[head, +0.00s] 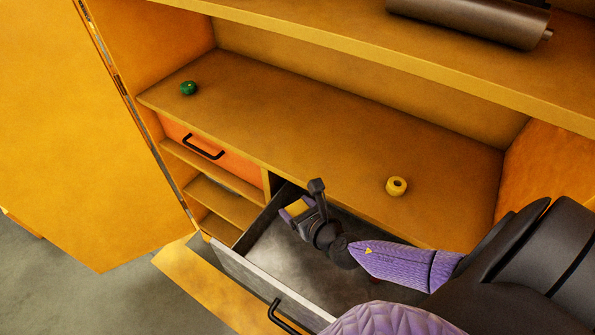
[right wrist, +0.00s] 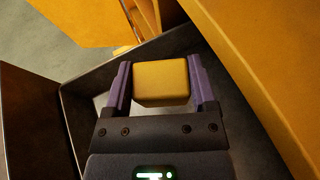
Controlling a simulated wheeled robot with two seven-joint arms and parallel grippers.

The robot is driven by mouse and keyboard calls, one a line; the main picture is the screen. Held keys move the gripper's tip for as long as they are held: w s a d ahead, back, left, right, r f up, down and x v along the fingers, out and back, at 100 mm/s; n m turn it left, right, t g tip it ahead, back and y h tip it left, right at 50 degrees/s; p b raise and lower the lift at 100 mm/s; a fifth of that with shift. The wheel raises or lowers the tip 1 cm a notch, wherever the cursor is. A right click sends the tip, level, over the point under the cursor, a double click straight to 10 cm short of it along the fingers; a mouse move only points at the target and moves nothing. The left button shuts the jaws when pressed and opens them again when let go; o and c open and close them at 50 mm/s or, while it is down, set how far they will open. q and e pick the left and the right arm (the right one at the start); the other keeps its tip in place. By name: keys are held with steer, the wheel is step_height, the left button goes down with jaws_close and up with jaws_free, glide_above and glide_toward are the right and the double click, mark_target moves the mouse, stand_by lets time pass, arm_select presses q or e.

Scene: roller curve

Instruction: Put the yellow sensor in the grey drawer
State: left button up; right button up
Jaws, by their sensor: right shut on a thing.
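The yellow sensor (right wrist: 162,84) is a small box with rounded edges. My right gripper (right wrist: 160,88) is shut on it, with a purple finger on each side. In the head view the sensor (head: 297,208) shows partly at the tip of my right gripper (head: 299,211). The grey drawer (head: 240,272) is pulled open in the lower middle of the head view. The gripper and sensor are over the drawer's opening, near its back left part. I cannot tell how high above the drawer floor the sensor is. The bare drawer floor shows beneath. My left gripper is not in view.
A green round part (head: 188,88) and a yellow ring (head: 396,186) sit on the cabinet shelf. An orange drawer (head: 212,150) with a black handle is shut. A dark cylinder (head: 470,20) lies on the upper shelf. The cabinet door (head: 70,130) stands open at left.

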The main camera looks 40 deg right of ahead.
step_height(320, 180, down, 6)
steer(key=b, duration=0.3)
steer(key=shift+f+b, duration=0.1)
steer(key=shift+b, duration=0.2)
step_height(320, 180, down, 5)
steer(key=b, duration=0.3)
steer(key=shift+b, duration=0.3)
steer(key=shift+r, duration=0.45)
steer(key=shift+f, duration=0.1)
steer(key=o, duration=0.8)
steer(key=shift+f, duration=0.15)
steer(key=o, duration=0.4)
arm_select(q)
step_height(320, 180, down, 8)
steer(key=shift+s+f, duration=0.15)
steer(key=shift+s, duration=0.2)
